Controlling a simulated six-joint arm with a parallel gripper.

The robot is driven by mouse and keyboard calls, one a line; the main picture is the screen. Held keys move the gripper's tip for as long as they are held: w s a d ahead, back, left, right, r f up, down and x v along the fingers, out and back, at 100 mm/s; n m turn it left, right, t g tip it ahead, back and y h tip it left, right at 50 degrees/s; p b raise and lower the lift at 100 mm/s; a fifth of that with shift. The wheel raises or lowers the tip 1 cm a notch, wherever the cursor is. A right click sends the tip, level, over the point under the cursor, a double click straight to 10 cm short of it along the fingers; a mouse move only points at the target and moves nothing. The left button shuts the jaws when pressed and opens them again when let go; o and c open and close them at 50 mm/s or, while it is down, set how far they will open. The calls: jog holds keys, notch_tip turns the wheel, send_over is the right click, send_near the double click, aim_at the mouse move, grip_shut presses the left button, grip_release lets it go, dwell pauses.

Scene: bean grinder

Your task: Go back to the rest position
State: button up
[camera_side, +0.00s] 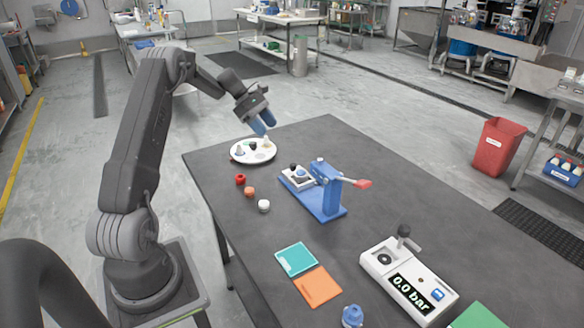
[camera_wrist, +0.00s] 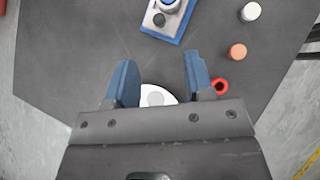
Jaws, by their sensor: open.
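My gripper (camera_side: 263,122) has blue fingers and is held above the far left part of the dark table, over the white round plate (camera_side: 262,157). In the wrist view my gripper (camera_wrist: 158,78) is open, with bare table and part of the plate (camera_wrist: 168,99) between and below its fingers. The plate holds several small pieces. My gripper and wrist hide most of the plate in the wrist view.
A blue press (camera_side: 330,195) with a red-tipped lever stands mid-table. Red (camera_side: 240,179), orange (camera_side: 249,191) and white (camera_side: 264,206) small pieces lie left of it. Teal (camera_side: 296,259) and orange (camera_side: 317,287) squares and a white device reading 0.0 bar (camera_side: 408,280) sit nearer.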

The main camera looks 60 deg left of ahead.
jog(key=s+d+r+m+g+y, duration=0.15)
jog(key=d+r+m, duration=0.25)
jog(key=d, duration=0.4)
jog(key=s+d+r+m+y, duration=0.1)
jog(key=s+d+r+m, duration=0.1)
jog(key=d+r+m, duration=0.45)
jog(key=s+d+r+m+y, duration=0.1)
jog(key=d+r+y, duration=0.15)
jog(key=d, duration=0.75)
jog(key=s+d+m+t+y, duration=0.1)
jog(key=s+d+m, duration=0.5)
jog(key=s, duration=0.2)
jog(key=s+d+m+t+y, duration=0.1)
jog(key=s+d+m, duration=0.5)
jog(key=s, duration=0.3)
jog(key=shift+s+d+f+t, duration=0.25)
jog(key=shift+s+f+t, duration=0.05)
jog(key=shift+f+t, duration=0.05)
